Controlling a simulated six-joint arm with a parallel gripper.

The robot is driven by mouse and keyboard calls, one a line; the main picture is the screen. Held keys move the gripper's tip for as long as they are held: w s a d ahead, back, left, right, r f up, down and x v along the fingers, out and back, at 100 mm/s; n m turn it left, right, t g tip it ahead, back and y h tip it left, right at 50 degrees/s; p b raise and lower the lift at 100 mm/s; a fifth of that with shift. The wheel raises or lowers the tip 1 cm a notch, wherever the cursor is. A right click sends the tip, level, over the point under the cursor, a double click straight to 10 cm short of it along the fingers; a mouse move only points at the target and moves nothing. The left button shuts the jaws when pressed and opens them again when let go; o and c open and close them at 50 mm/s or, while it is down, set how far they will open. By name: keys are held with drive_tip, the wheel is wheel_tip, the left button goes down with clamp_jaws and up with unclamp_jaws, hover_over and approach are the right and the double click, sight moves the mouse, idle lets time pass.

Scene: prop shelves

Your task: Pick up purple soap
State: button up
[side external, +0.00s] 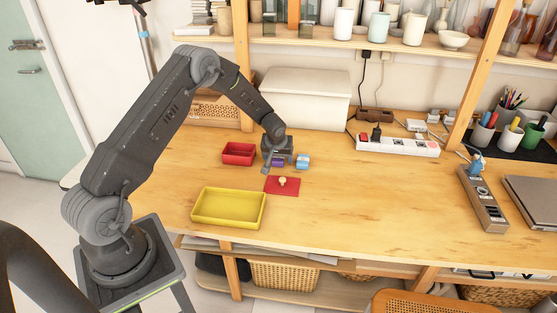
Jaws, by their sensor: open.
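The purple soap (278,163) is a small block on the wooden table, just right of the red tray. My gripper (274,165) is low over the table at the soap, partly covering it, with its jaws open. The view is too small to tell whether the fingers stand on both sides of the soap or only beside it.
A blue object (303,161) stands close on the right. A red mat (282,190) with a small pale knob-like item (283,181) lies in front. A red tray (239,147) and a yellow tray (205,221) are to the left. The table's right middle is clear.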

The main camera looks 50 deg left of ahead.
drive_tip(key=c, duration=1)
drive_tip(key=shift+r, duration=0.1)
